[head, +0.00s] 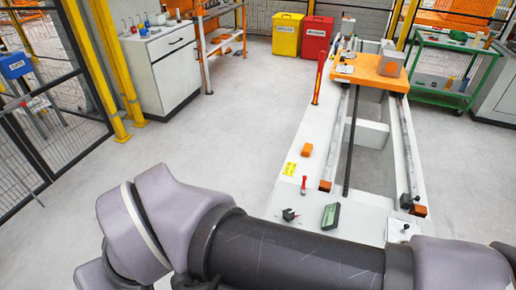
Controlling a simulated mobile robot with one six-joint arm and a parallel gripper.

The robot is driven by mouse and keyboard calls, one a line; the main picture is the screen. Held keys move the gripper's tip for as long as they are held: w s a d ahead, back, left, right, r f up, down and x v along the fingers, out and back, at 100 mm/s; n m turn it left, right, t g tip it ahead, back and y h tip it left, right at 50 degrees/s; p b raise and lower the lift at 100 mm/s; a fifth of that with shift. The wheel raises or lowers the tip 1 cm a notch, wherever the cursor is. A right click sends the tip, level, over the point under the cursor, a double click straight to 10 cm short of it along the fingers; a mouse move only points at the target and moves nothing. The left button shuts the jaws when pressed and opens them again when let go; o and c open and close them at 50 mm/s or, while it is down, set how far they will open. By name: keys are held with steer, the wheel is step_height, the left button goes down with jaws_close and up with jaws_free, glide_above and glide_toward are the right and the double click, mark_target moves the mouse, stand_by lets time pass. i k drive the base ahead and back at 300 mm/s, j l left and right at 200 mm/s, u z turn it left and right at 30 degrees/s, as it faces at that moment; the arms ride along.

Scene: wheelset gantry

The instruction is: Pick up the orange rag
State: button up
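A small orange piece (307,150), which looks like the orange rag, lies on the white left ledge of the gantry bed (330,110), just above a yellow label (290,169). It is too small to make out folds or cloth texture. My gripper is not in view. My own grey and dark arm links cross the bottom of the head view, in front of the near end of the bed, and hide what is below them.
A red-handled tool (304,185), a dark clamp-like part (289,214) and a green-black device (330,216) lie on the bed's near end. An orange carriage (372,72) stands farther back. The floor (215,150) left of the bed is clear.

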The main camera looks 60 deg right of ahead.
mark_target(306, 152)
steer(key=i+z, duration=0.3)
steer(key=i, duration=0.2)
steer(key=i+j+z, duration=0.35)
steer(key=i, duration=0.15)
steer(key=i+j+z, duration=0.3)
steer(key=i, duration=0.2)
steer(key=i+l+z, duration=0.3)
steer(key=z, duration=0.2)
steer(key=i+l+z, duration=0.6)
steer(key=i+z, duration=0.15)
steer(key=z, duration=0.2)
steer(key=i+z, duration=0.5)
steer(key=i+j+z, duration=0.15)
steer(key=i+z, duration=0.15)
steer(key=z, duration=0.15)
steer(key=i+j+z, duration=0.3)
steer(key=z, duration=0.2)
steer(key=i+z, duration=0.25)
steer(key=i, duration=0.2)
